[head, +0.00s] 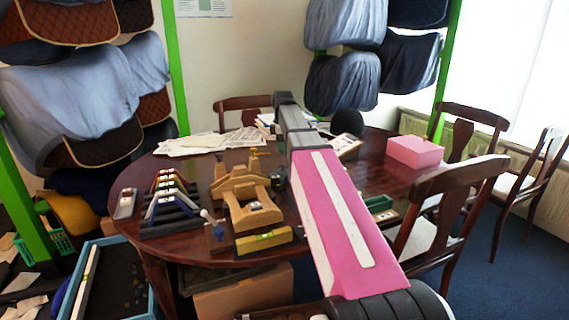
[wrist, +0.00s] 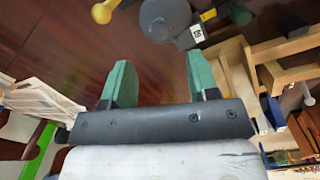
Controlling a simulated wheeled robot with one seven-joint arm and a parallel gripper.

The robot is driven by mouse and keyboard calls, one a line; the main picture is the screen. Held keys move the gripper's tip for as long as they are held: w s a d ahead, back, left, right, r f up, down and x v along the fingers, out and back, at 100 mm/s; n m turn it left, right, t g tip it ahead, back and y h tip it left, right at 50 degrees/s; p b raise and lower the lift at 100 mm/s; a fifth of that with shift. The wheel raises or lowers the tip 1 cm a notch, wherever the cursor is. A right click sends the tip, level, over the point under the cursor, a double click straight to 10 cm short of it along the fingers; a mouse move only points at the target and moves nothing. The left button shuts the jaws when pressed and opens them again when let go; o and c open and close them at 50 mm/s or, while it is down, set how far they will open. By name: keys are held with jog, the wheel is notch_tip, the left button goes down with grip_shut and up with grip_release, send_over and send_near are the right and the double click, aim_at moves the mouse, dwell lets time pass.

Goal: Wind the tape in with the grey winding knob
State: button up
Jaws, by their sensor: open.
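My gripper (wrist: 160,75) shows in the wrist view with its two green fingers apart and nothing between them. In the wrist view, a dark grey round body (wrist: 165,17) with a small white tag lies beyond the fingertips, apart from them. A yellow knob (wrist: 102,12) is to its left and another yellow part (wrist: 208,15) to its right. I cannot tell which part is the grey winding knob, and no tape is clearly visible. In the head view, a small dark grey part (head: 278,179) shows beside the wooden stand, partly behind my arm; my fingers are hidden there.
The wooden stand (head: 251,201) and a dark stepped rack (head: 170,202) occupy the table's left front. Papers (head: 205,143) lie at the back and a pink box (head: 414,152) at the right. Chairs (head: 445,215) surround the table. Bare tabletop (wrist: 60,45) lies left of the fingers.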

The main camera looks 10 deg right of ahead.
aim_at(283, 164)
notch_tip(283, 164, down, 8)
jog(key=shift+r, duration=0.25)
jog(key=shift+c, duration=0.4)
jog(key=c, duration=0.8)
